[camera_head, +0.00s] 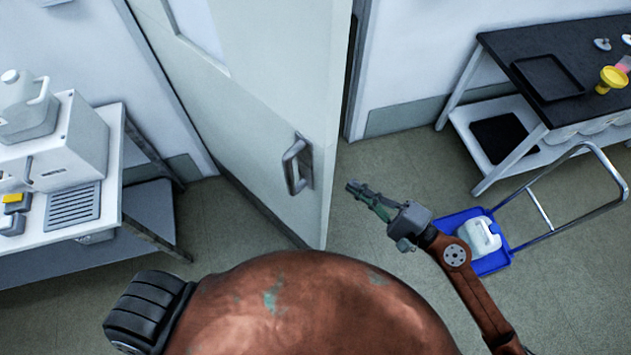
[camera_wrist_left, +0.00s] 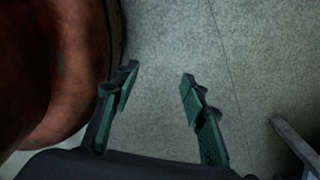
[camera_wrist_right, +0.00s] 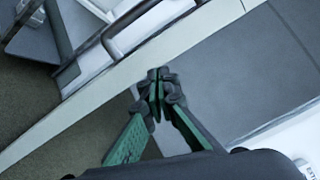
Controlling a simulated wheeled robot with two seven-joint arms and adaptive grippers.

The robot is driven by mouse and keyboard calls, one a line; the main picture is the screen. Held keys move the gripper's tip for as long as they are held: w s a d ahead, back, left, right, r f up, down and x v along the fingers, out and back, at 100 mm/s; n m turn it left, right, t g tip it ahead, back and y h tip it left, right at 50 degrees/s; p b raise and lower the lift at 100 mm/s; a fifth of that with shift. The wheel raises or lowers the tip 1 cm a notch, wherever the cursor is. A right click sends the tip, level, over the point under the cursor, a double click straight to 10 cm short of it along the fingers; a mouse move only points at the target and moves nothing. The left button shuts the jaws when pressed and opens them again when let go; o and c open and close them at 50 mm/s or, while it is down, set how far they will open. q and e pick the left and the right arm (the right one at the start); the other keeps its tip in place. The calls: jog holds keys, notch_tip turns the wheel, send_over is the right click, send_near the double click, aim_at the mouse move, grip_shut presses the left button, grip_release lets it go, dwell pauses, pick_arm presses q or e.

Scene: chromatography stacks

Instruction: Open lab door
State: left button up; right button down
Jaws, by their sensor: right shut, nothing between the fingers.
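The pale lab door (camera_head: 265,110) stands ajar in the head view, its free edge swung out from the dark frame (camera_head: 355,70). A metal pull handle (camera_head: 293,165) sits near that edge. My right gripper (camera_head: 353,188) is shut and empty, just right of the door's free edge and apart from the handle. In the right wrist view, its closed fingertips (camera_wrist_right: 156,76) show against the pale door edge (camera_wrist_right: 95,105), with the handle (camera_wrist_right: 130,30) beyond. Whether they touch the door is unclear. My left gripper (camera_wrist_left: 156,78) is open and empty above the floor, outside the head view.
A bench (camera_head: 110,190) with a white instrument (camera_head: 75,145) stands at left. At right are a black-topped table (camera_head: 505,65) and a blue trolley (camera_head: 497,262) carrying a white jug (camera_head: 480,237). Floor is clear between door and trolley, apart from my arm.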

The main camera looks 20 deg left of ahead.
jog(key=s+a+r+n+g, duration=0.2)
jog(key=s+n, duration=0.3)
pick_arm(q)
jog(key=shift+w+r+p, duration=0.45)
jog(key=shift+r+p, duration=0.4)
jog(key=shift+p, duration=0.1)
jog(key=shift+w+r+p, duration=0.45)
jog(key=shift+r+p, duration=0.4)
jog(key=shift+p, duration=0.1)
pick_arm(e)
jog(key=x, duration=0.9)
jog(key=shift+w+a+f, duration=0.2)
jog(key=shift+a, duration=0.2)
